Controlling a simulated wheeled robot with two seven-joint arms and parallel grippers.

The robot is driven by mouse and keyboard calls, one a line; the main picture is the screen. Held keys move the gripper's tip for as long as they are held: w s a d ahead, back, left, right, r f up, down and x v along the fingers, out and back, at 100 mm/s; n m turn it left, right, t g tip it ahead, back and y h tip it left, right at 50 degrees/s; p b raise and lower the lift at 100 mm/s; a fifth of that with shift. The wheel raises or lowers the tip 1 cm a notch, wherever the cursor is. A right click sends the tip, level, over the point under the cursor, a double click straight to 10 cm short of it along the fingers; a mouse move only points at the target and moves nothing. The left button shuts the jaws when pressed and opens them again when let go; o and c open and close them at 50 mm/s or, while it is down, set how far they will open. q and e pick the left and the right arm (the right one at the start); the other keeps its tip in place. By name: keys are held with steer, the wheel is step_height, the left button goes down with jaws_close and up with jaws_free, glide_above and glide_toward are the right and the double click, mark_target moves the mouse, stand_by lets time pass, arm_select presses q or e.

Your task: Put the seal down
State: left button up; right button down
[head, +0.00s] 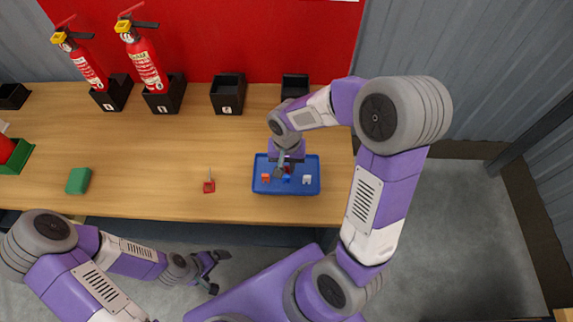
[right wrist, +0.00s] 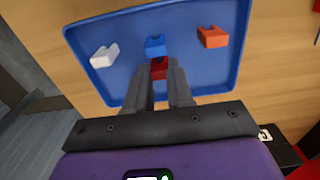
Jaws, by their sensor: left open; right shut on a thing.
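A small red seal (right wrist: 158,69) is between the fingertips of my right gripper (right wrist: 159,78), which is shut on it. This gripper (head: 282,172) is over the blue tray (head: 312,164), pointing down. I cannot tell whether the red seal touches the tray floor. On the tray are an orange seal (head: 265,178), a blue seal (head: 287,179) and a white seal (head: 307,180). In the right wrist view the blue seal (right wrist: 155,46) is just beyond the red one. My left gripper (head: 219,272) is open and empty, in front of the table.
A red piece with a thin pin (head: 209,186) lies left of the tray, and a green block (head: 78,181) further left. Two red extinguishers (head: 148,66) stand in black holders at the back, beside an empty holder (head: 228,95). The table (head: 185,145) between is clear.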

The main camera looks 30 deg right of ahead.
mark_target(287, 168)
steer(key=c, duration=1.4)
jaws_free()
steer(key=shift+f, duration=0.1)
steer(key=o, duration=0.4)
step_height(287, 168, up, 12)
steer(key=p, duration=0.4)
steer(key=shift+r, duration=0.2)
steer(key=shift+f, duration=0.1)
